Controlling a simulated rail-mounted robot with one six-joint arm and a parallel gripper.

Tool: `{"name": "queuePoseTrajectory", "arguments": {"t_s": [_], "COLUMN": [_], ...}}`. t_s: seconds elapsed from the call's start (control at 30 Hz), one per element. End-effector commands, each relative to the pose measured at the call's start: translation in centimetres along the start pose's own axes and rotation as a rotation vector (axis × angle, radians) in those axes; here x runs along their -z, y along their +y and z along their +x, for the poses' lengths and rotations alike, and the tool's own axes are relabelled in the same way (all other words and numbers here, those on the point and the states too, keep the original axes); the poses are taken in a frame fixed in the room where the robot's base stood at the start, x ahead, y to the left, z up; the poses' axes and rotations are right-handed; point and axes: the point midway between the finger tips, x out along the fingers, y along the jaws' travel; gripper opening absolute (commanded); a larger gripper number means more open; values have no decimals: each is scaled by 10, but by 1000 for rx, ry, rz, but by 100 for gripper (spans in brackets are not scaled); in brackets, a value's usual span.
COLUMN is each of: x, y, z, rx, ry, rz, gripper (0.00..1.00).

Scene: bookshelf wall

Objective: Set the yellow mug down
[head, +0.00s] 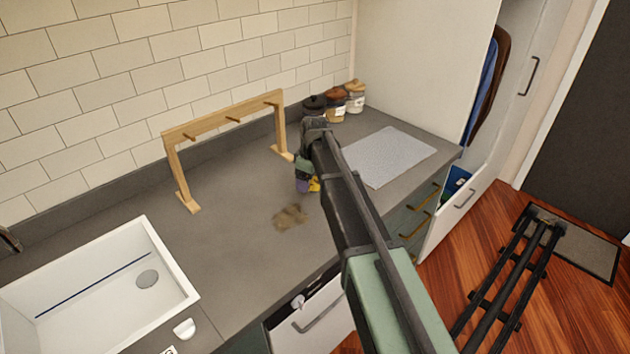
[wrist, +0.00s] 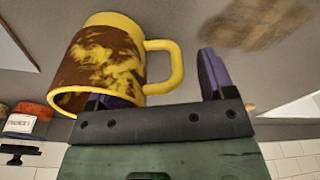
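The yellow mug (wrist: 110,62) has brown smears on its wall and fills the left of the wrist view, its handle pointing right. In the head view only a small yellow patch of the mug (head: 314,184) shows beside my gripper (head: 305,183), low over the grey counter. In the wrist view my gripper (wrist: 160,75) has its purple fingers wide apart, with the handle between them. A clear gap separates the right finger from the handle. The left finger is mostly hidden at the mug's rim. I cannot tell whether the mug's base touches the counter.
A brown stain (head: 290,217) marks the counter (head: 240,245) near my gripper. A wooden peg rack (head: 225,121) stands behind left. A grey mat (head: 388,156) lies right, a white sink (head: 100,290) left. A drawer (head: 320,310) is open.

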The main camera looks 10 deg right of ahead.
Motion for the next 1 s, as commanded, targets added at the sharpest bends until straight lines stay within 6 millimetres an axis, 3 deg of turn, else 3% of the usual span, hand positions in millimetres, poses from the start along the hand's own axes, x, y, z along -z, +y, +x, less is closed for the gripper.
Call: {"name": "queuePoseTrajectory", "arguments": {"t_s": [0.03,0.4,0.47,0.77,1.0], "x": [0,0,0,1,5], "y": [0,0,0,0,0], "z": [-1,-1,-1,-8,-45], "rx": [0,0,0,0,0], "ry": [0,0,0,0,0], "rz": [0,0,0,0,0], "gripper": [68,12,6,6,6]}}
